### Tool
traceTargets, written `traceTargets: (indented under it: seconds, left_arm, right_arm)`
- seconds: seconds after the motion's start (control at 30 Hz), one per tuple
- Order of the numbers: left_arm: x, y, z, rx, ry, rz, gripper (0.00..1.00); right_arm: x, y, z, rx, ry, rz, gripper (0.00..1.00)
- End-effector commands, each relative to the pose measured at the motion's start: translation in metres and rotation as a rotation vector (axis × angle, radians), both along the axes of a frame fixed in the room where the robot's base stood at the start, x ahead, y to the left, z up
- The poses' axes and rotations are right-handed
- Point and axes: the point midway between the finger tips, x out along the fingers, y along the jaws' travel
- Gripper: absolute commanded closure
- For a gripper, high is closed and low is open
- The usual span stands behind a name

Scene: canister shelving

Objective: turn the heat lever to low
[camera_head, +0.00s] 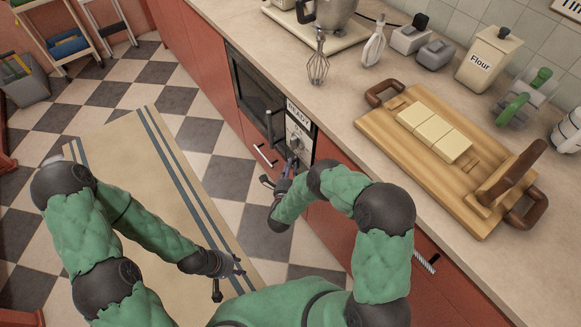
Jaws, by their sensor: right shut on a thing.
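The oven (258,100) is set into the red cabinet front below the counter. The heat lever is on the lower part of this panel, mostly hidden by my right gripper (286,172). That gripper is at the panel's lower end, shut on the lever; the lever's exact setting is too small to read. My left gripper (229,276) hangs low over the floor mat, away from the oven, with its fingers apart and empty.
A wooden tray (392,140) with pale blocks lies on the counter above right. A whisk (318,62), a flour canister (487,60) and a mixer stand farther back. Red drawers with handles continue at lower right. A striped mat (150,150) covers the checkered floor at left.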

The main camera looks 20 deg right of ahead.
Motion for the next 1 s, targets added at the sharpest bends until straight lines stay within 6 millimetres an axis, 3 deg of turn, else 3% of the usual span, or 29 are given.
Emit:
traceTargets:
  seconds: [0.03, 0.4, 1.0]
  left_arm:
    - [0.0, 0.0, 0.007, 0.0, 0.0, 0.0, 0.6]
    - [0.0, 0.0, 0.03, 0.0, 0.0, 0.0, 0.6]
    - [0.0, 0.0, 0.041, 0.0, 0.0, 0.0, 0.6]
  right_arm:
    - [0.004, 0.001, 0.008, -0.012, 0.018, 0.0, 1.0]
    - [0.019, 0.005, 0.01, -0.105, 0.272, 0.001, 1.0]
    - [0.03, 0.009, 0.006, -0.184, 0.484, 0.0, 1.0]
